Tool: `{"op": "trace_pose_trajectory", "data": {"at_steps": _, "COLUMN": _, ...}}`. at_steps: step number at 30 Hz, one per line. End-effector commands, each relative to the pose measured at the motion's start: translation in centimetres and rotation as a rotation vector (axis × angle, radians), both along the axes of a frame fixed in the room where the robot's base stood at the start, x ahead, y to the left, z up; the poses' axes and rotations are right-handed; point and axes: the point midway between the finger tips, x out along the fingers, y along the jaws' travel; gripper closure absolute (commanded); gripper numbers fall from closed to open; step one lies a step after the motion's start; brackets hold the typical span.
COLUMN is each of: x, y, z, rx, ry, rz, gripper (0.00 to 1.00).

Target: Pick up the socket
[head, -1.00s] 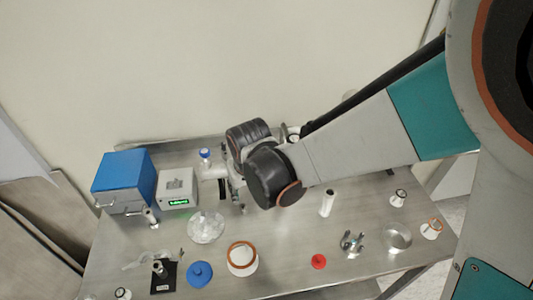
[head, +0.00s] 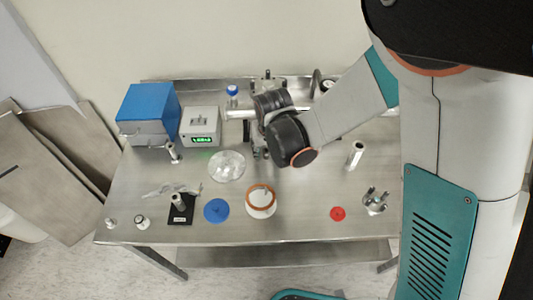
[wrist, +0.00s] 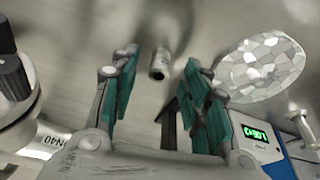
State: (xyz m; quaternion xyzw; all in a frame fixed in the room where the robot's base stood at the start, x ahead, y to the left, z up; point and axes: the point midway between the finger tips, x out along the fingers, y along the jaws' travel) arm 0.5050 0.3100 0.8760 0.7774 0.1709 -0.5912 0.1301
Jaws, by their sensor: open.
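A small metal cylinder with a dark round opening, which looks like the socket (wrist: 158,66), stands on the steel table in the wrist view. My gripper (wrist: 161,60) is open, with its two green-padded fingers on the left and right of the cylinder in the picture. Nothing is held. I cannot tell how far above the table the fingertips are. In the head view my gripper (head: 256,146) hangs over the middle of the table, partly hidden by my arm. I cannot make out the cylinder there.
A faceted clear dish (head: 227,166) lies left of my gripper, beside a box with a green display (head: 200,127) and a blue box (head: 148,112). A white part with an orange ring (head: 261,201), a blue disc (head: 216,210) and a red cap (head: 338,214) lie nearer the front edge.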

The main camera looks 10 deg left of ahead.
Motion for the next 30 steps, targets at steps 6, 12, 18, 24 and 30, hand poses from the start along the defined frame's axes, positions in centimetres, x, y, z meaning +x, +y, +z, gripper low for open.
{"op": "trace_pose_trajectory", "data": {"at_steps": 6, "x": 0.37, "y": 0.12, "z": -1.39, "rx": 0.000, "ry": 0.000, "rz": -0.001, "gripper": 0.57}}
{"op": "trace_pose_trajectory", "data": {"at_steps": 12, "x": 0.35, "y": 0.11, "z": -1.30, "rx": 0.000, "ry": 0.000, "rz": -0.001, "gripper": 0.76}}
{"op": "trace_pose_trajectory", "data": {"at_steps": 18, "x": 0.35, "y": 0.11, "z": -1.30, "rx": 0.000, "ry": 0.000, "rz": -0.001, "gripper": 1.00}}
{"op": "trace_pose_trajectory", "data": {"at_steps": 24, "x": 0.35, "y": 0.10, "z": -1.29, "rx": 0.000, "ry": 0.000, "rz": -0.001, "gripper": 1.00}}
{"op": "trace_pose_trajectory", "data": {"at_steps": 30, "x": 0.34, "y": 0.10, "z": -0.60, "rx": 0.000, "ry": 0.000, "rz": -0.001, "gripper": 1.00}}
